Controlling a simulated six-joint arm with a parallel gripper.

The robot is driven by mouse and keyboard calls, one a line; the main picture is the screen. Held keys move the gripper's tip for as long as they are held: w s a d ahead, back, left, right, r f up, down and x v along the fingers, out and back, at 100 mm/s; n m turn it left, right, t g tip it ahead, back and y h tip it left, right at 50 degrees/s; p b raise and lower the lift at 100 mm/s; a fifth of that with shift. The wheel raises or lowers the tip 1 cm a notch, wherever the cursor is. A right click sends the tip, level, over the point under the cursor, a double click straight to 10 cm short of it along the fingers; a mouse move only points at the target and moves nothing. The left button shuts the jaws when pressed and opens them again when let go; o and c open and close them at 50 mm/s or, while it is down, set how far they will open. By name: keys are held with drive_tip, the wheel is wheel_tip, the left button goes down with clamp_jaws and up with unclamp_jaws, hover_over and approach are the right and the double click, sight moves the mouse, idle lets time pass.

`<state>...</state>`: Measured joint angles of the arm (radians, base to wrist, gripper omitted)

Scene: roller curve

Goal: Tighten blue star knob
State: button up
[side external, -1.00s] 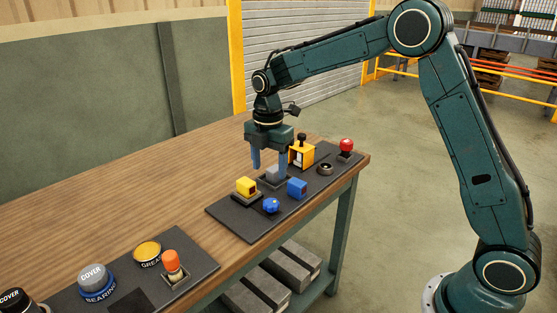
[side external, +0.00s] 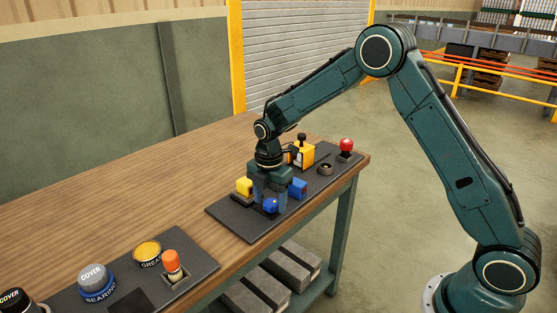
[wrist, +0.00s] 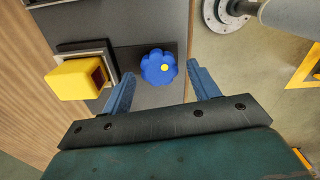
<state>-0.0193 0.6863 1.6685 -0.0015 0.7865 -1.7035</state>
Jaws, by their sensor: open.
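A yellow block (wrist: 78,79) on a square base stands left of the knob. A second panel with cans lies front left.

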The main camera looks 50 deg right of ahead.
drive_tip(key=c, duration=1)
